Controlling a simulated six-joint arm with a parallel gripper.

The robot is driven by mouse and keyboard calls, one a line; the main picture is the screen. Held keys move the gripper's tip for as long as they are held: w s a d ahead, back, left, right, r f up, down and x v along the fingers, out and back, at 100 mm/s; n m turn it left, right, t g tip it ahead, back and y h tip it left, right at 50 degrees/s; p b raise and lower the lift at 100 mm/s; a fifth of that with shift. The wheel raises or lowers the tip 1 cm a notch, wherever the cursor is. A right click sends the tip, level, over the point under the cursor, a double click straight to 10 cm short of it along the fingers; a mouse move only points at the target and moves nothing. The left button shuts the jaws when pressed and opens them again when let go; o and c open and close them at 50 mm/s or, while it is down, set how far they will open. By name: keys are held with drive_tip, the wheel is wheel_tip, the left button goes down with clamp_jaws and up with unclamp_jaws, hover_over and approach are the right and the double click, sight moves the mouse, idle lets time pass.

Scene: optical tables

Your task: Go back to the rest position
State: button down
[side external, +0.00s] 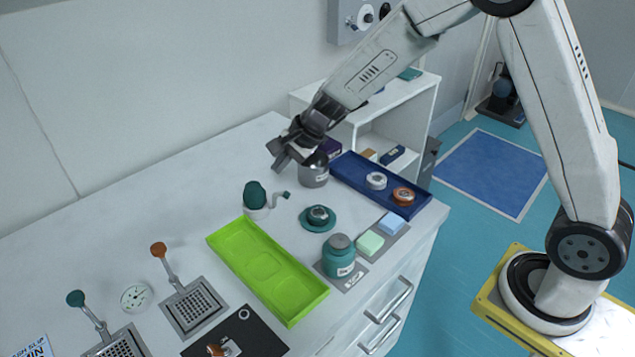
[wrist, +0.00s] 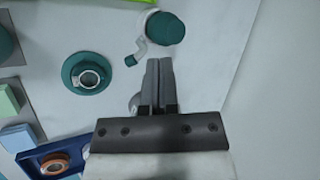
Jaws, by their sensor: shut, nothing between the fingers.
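My gripper (side external: 286,152) is above the far part of the white table, in front of a grey metal cylinder (side external: 314,172) in the side view. In the wrist view my gripper (wrist: 159,62) has its two fingers pressed together with nothing between them. A white vessel with a dark green round top (side external: 256,196) and a side handle stands just nearer the camera; its green top (wrist: 166,29) lies ahead of the fingertips in the wrist view. The grey cylinder is mostly hidden behind my gripper in the wrist view.
A blue tray (side external: 346,178) holds two rings. A teal round piece (side external: 318,217), a teal jar (side external: 338,262), two pastel blocks and an empty lime-green tray (side external: 214,240) stand nearby. Basket-like tools lie at lower left. A white shelf (side external: 425,95) stands behind. The table's far-left surface is clear.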

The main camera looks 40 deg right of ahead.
drive_tip(key=s+d+n+g+h, duration=0.1)
drive_tip(key=s+d+n+h, duration=0.1)
drive_tip(key=s+d+n, duration=0.2)
drive_tip(key=s+d+n+g+h, duration=0.1)
drive_tip(key=s+d+n, duration=0.3)
drive_tip(key=s+n, duration=0.6)
drive_tip(key=s+h, duration=0.1)
drive_tip(key=s, duration=0.8)
drive_tip(key=shift+g+h, duration=0.3)
